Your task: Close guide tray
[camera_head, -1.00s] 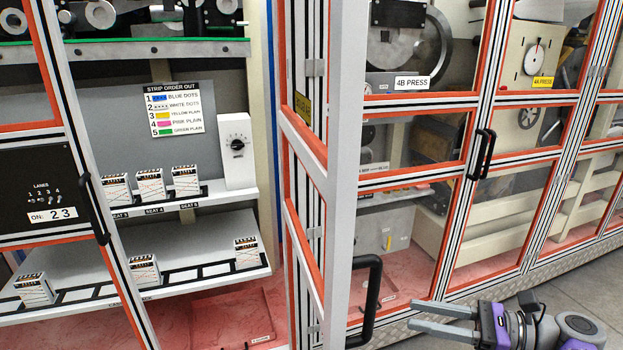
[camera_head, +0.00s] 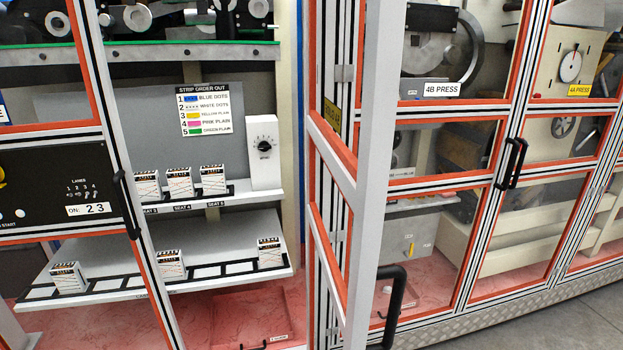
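No label reading guide tray can be made out. A shallow red tray-like shape (camera_head: 250,312) lies low in the left bay, with a small dark handle and a tiny unreadable label at its front edge. I cannot tell whether it is the guide tray or how far out it stands. Its front is close to the bottom edge of the picture. Neither of my grippers is in view.
An open framed door (camera_head: 375,170) with a black handle (camera_head: 391,305) stands out right of the bay. Shelves (camera_head: 215,262) with several small boxes sit above the red floor. A post with a black handle (camera_head: 127,205) crosses at left. Grey floor (camera_head: 570,325) is free at lower right.

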